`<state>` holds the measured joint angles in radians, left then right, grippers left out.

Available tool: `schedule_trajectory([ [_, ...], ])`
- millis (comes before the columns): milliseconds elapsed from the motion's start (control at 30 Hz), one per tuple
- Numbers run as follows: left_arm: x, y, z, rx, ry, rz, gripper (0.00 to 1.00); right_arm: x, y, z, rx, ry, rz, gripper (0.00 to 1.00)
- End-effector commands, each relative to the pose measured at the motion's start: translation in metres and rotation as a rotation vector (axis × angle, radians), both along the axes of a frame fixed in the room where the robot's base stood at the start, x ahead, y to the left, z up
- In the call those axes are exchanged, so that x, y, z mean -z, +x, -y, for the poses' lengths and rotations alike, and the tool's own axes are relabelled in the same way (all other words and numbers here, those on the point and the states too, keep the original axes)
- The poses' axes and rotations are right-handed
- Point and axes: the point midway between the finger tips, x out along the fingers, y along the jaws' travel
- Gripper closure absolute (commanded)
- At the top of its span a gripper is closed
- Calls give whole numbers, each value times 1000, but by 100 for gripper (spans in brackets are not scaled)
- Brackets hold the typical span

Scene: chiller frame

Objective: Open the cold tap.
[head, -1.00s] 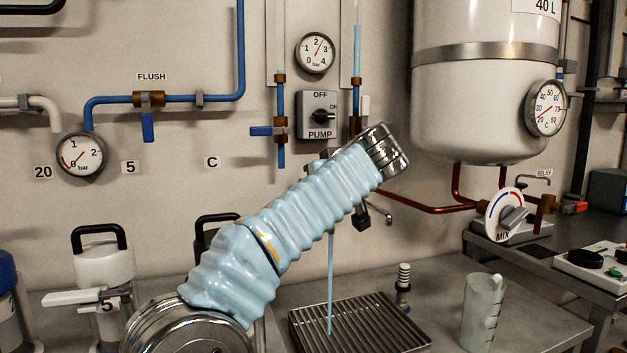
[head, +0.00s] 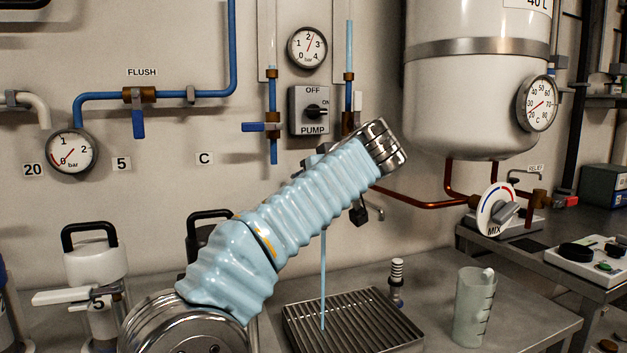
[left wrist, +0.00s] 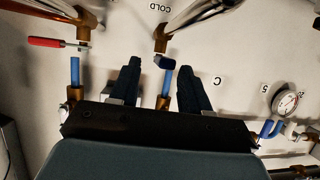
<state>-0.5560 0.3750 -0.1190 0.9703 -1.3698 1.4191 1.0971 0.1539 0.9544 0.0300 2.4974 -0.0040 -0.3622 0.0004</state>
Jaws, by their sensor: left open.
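My left gripper (left wrist: 160,78) is open. Its two dark fingers stand on either side of the blue pipe near the lever; I cannot tell whether they touch. In the head view, my left arm in its pale blue sleeve hides the tap and most of the gripper. A thin blue stream (head: 323,280) falls from behind the arm to the drip grate (head: 352,322). My right gripper is not in view.
A red handle (left wrist: 45,42) sits beside the cold tap in the wrist view. A pump switch (head: 309,111) and a blue valve lever (head: 253,127) are on the wall above the arm. A jug (head: 474,306) stands on the bench at right. A white tank (head: 470,100) hangs above.

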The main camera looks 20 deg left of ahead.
Motion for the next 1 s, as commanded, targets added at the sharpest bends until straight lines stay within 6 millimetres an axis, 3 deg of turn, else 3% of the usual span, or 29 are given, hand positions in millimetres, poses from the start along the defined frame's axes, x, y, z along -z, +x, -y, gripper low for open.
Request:
schedule_trajectory([
  [533,-45,-68,84,6,-1,3,53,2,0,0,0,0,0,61],
  [700,-50,-77,94,4,0,2,53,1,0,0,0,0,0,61],
  [1000,-51,-78,95,3,-1,1,53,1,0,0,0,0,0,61],
])
